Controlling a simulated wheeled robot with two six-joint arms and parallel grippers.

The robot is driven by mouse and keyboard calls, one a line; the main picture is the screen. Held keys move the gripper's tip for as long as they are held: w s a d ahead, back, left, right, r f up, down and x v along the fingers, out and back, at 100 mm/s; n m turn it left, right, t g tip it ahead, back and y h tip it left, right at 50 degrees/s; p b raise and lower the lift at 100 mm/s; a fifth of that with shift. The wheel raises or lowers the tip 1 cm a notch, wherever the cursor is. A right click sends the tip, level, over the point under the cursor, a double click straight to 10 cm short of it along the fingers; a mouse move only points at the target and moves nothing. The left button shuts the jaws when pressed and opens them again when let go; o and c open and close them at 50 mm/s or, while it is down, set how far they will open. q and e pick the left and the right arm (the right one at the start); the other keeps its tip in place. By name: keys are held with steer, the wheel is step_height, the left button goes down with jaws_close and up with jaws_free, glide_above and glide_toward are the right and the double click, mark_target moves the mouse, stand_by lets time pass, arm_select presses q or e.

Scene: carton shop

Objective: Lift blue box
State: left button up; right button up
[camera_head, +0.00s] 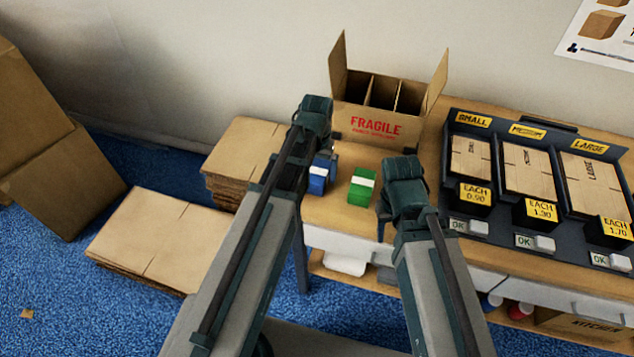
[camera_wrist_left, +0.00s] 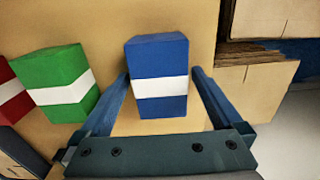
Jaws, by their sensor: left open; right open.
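The blue box (camera_head: 320,177) with a white band stands upright on the wooden table, partly hidden behind my left arm in the head view. In the left wrist view the blue box (camera_wrist_left: 160,55) stands between the two fingers of my open left gripper (camera_wrist_left: 160,74). One finger is close to each side; I cannot tell whether they touch it. In the head view my left gripper (camera_head: 328,152) is at the box, its fingers mostly hidden. My right gripper (camera_head: 384,208) is open and empty by the table's front edge, right of the green box.
A green box (camera_head: 361,187) with a white band stands right of the blue one. A red box (camera_wrist_left: 9,92) shows at the wrist view's edge. An open FRAGILE carton (camera_head: 372,127) with dividers stands behind. A carton rack (camera_head: 497,213) is at right; flat cardboard stacks (camera_head: 160,238) lie left.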

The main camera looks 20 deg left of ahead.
arm_select(q)
steer(key=shift+f, duration=0.45)
steer(key=shift+r, duration=0.1)
steer(key=shift+c, duration=0.3)
steer(key=c, duration=1.3)
